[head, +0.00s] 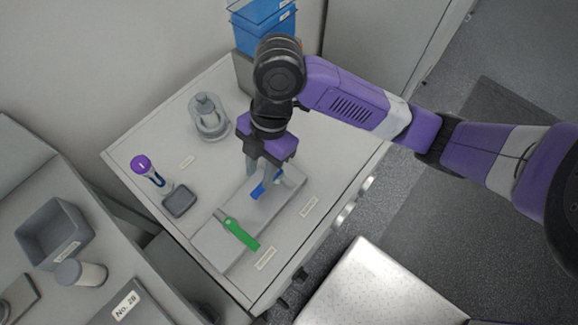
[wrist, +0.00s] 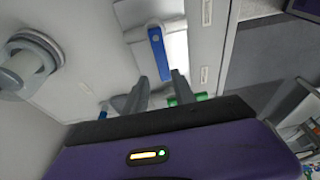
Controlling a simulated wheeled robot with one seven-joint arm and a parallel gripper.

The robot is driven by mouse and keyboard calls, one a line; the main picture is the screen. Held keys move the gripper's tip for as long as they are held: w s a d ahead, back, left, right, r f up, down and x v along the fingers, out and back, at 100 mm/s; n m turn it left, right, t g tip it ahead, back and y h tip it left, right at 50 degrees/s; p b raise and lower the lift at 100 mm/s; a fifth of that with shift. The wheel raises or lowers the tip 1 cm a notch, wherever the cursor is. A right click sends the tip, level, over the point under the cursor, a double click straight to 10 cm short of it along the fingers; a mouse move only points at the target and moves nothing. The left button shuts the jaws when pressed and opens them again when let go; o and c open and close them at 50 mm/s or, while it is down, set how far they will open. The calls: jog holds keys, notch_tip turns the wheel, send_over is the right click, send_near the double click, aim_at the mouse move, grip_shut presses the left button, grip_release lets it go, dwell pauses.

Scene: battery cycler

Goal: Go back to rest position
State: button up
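My gripper (head: 263,182) points down over a pale block (head: 209,246) on the bench. In the wrist view its two fingers (wrist: 159,80) are apart, with nothing held between them. A blue lever (wrist: 158,54) lies just beyond the fingertips; it also shows in the head view, partly hidden by the fingers. A green lever (head: 240,234) lies across the nearer part of the block, apart from my gripper. Part of the green lever (wrist: 187,99) shows behind the right finger in the wrist view. Whether the fingers touch the block is unclear.
A grey round fixture (head: 209,118) stands on the bench left of my arm. A purple-capped item (head: 142,164) and small dark dish (head: 180,201) are further left. Blue bins (head: 264,27) stand at the back. A grey bin (head: 51,232) is on the left counter.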

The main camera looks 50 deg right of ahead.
jog(key=shift+p+v, duration=0.3)
jog(key=shift+v, duration=0.65)
